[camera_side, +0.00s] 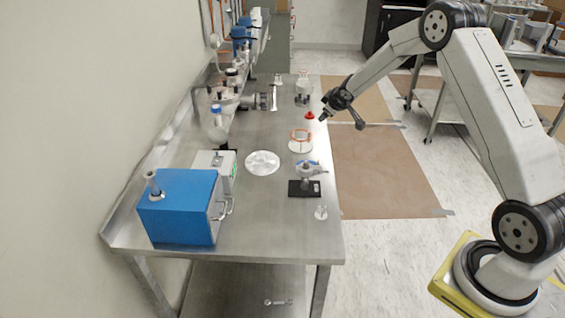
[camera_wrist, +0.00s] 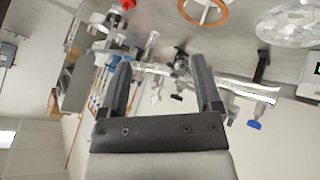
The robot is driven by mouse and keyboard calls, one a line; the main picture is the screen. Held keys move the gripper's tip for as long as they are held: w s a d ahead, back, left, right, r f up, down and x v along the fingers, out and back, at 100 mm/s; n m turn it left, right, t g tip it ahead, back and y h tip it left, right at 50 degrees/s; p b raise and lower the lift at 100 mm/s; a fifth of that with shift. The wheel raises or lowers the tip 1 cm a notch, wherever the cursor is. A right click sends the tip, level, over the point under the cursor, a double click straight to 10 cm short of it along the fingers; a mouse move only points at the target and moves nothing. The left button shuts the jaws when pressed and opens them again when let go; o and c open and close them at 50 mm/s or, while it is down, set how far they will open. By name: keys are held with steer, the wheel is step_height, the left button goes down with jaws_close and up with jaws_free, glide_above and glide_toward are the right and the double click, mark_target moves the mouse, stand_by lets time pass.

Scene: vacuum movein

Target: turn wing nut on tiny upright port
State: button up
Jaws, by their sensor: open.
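My gripper (camera_side: 323,115) is open and empty. It is in the air over the right edge of the steel table, close to a red-topped part (camera_side: 309,115) in the picture. In the wrist view my gripper (camera_wrist: 160,60) has its two black fingers spread, with nothing between them. The horizontal metal flange fitting (camera_side: 264,98) is left of my gripper in the side view. The red top also shows at the top of the wrist view (camera_wrist: 127,4). The wing nut and the tiny upright port are too small to make out for certain.
The steel table (camera_side: 255,215) holds an orange-ringed stand (camera_side: 300,140), a foil disc (camera_side: 263,162), a clamp-like device on a black base (camera_side: 305,186), a small clear piece (camera_side: 321,212) and a blue box (camera_side: 180,205). Glass and metal apparatus lines the wall side. The front middle is clear.

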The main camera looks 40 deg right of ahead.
steer(key=s+a+r+n+t+y, duration=0.25)
steer(key=s+n+y, duration=0.55)
steer(key=n, duration=0.4)
steer(key=s+a+r+n+t+y, duration=0.2)
steer(key=s+a+n+t+y, duration=0.2)
steer(key=s+n+y, duration=0.5)
steer(key=n+y, duration=0.1)
steer(key=n, duration=0.2)
glide_toward(318, 165)
steer(key=w, duration=0.1)
steer(key=shift+a+f, duration=0.2)
steer(key=shift+a, duration=0.05)
steer(key=shift+x, duration=3.9)
steer(key=shift+c, duration=0.2)
